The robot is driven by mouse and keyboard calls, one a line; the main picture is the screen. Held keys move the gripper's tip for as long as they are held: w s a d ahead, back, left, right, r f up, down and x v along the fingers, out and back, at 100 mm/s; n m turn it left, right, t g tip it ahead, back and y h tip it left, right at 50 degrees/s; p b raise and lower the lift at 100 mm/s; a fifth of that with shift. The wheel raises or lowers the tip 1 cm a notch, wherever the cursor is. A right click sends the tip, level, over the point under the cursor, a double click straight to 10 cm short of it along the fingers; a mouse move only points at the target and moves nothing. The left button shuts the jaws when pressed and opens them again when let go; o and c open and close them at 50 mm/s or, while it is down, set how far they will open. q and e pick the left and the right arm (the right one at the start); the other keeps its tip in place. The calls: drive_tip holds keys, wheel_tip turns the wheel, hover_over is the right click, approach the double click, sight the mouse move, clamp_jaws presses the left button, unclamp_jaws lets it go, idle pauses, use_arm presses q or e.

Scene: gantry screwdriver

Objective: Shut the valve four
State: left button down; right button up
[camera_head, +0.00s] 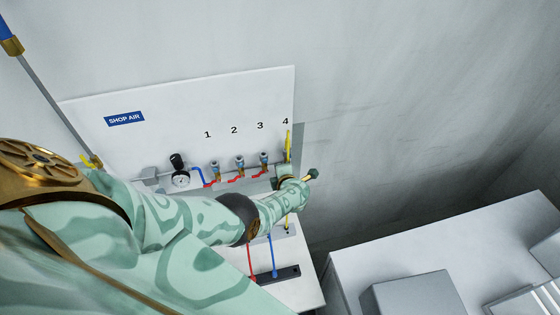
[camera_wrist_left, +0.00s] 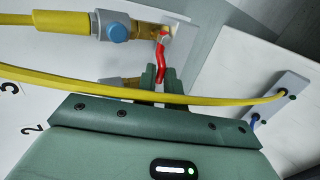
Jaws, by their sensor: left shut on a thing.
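Valve four sits below the label 4 (camera_head: 285,121) on the white panel, with a yellow hose (camera_head: 289,145) at it. In the head view my left gripper (camera_head: 290,181) covers most of this valve. In the left wrist view the brass valve body (camera_wrist_left: 150,36) carries a red lever handle (camera_wrist_left: 161,55). The green fingers of my left gripper (camera_wrist_left: 153,77) are shut on the lever's free end. The lever stands roughly across the valve body in that view. My right gripper is not in view.
Valves 1, 2 and 3 (camera_head: 264,161) stand in a row to the left, with red levers. A yellow hose (camera_wrist_left: 200,98) crosses close in front of my left fingers. A grey block (camera_head: 412,295) sits on the bench (camera_head: 460,243) at right.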

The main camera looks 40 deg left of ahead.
use_arm(q)
drive_tip(key=shift+d+r, duration=0.1)
idle(0.5)
drive_tip(key=c, duration=1.8)
unclamp_jaws()
drive_tip(key=shift+o, duration=0.2)
drive_tip(key=shift+w, duration=0.15)
